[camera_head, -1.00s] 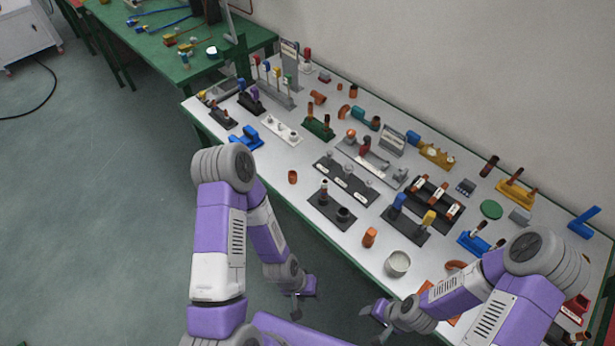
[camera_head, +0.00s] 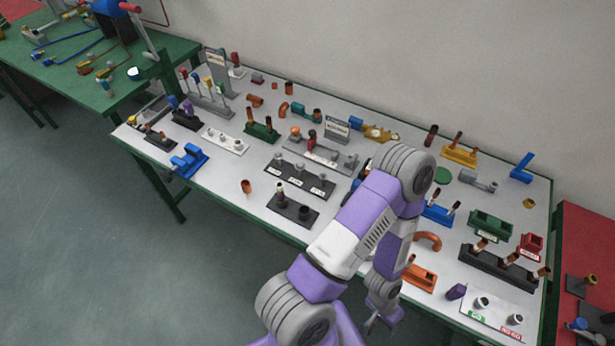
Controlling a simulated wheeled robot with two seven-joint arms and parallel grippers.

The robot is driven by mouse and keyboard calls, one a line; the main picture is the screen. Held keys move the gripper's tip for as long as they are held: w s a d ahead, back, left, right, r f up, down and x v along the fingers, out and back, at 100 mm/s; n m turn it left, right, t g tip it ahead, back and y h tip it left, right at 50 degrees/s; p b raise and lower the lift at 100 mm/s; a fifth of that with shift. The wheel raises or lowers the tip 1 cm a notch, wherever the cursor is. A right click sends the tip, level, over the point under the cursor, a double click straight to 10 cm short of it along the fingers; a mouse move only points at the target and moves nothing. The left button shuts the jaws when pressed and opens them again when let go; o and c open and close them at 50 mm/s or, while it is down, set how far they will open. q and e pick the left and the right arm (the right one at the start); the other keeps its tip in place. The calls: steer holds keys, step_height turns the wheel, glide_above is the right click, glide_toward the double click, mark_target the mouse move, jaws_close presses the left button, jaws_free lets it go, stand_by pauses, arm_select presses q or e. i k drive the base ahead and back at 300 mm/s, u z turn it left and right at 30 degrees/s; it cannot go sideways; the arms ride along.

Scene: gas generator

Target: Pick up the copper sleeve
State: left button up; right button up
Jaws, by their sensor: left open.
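Several copper pieces lie on the white-topped bench (camera_head: 225,165), and I cannot tell for sure which is the copper sleeve. A short copper ring (camera_head: 246,186) stands alone near the front edge, left of my arm. Another short copper tube (camera_head: 289,88) stands at the back, and a lying copper fitting (camera_head: 255,100) is beside it. My left gripper (camera_head: 378,322) is small in the view, at the front edge of the bench at bottom centre. It is open and apart from these copper pieces. My left arm hides part of the bench. My right gripper is not in view.
A curved copper elbow (camera_head: 428,240) and an orange block (camera_head: 420,277) lie right of my arm. A red table (camera_head: 590,245) adjoins at right.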

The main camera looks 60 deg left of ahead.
mark_target(245, 186)
steer(key=z, duration=1)
steer(key=k, duration=1.45)
steer(key=u, duration=1.7)
